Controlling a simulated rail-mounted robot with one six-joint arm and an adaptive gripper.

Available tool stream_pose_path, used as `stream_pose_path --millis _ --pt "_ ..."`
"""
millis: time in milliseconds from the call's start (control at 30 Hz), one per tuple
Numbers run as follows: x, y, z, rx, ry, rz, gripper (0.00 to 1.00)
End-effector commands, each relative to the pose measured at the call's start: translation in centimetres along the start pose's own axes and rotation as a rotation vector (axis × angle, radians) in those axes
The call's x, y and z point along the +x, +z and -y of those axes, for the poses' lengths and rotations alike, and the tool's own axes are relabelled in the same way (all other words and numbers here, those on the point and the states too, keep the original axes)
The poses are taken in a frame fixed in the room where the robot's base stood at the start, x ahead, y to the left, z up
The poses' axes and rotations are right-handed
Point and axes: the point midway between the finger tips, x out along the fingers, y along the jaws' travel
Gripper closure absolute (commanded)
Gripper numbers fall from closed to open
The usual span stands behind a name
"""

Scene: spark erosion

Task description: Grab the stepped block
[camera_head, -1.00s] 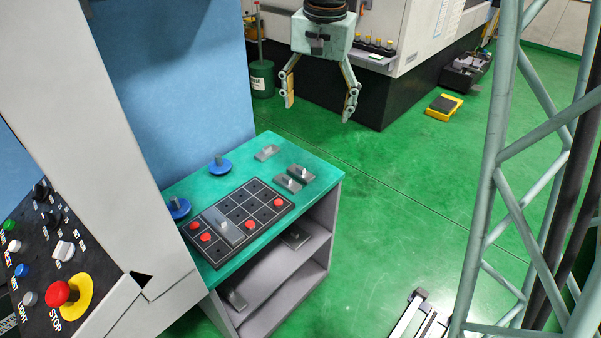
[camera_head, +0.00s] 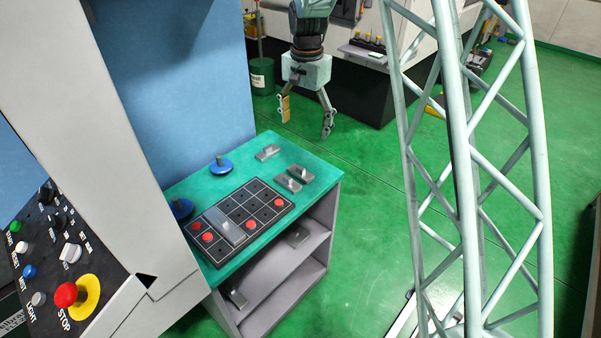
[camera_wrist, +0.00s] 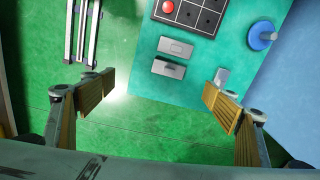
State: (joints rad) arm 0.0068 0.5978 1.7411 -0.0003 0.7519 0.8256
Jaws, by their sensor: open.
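Several small grey blocks with raised parts lie on the teal table top; I cannot tell for sure which is the stepped block. One grey block (camera_head: 267,152) lies alone near the far edge; in the wrist view it (camera_wrist: 222,76) is just beside the right fingertip, partly hidden. Two more, a nearer block (camera_head: 288,184) and a farther block (camera_head: 301,174), lie side by side by the right edge. They show in the wrist view between the fingers, as an upper block (camera_wrist: 175,48) and a lower block (camera_wrist: 168,68). My gripper (camera_head: 307,118) is open and empty, above and beyond the table.
A black tray (camera_head: 250,189) with red round pieces and a long grey block (camera_head: 223,225) sits on the table. Blue knobbed discs (camera_head: 221,166) stand left of it. The table (camera_head: 240,165) has open shelves below. A machine panel with a red stop button (camera_head: 66,295) is at left.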

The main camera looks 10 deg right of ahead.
Motion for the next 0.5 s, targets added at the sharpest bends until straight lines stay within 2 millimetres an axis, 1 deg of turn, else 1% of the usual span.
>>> stream_pose_path --millis 100,500 --pt "2.1 -0.8 0.8 0.026 0.009 0.008 0.20" --pt "8.6 -3.0 3.1 0.114 0.033 0.027 0.20"
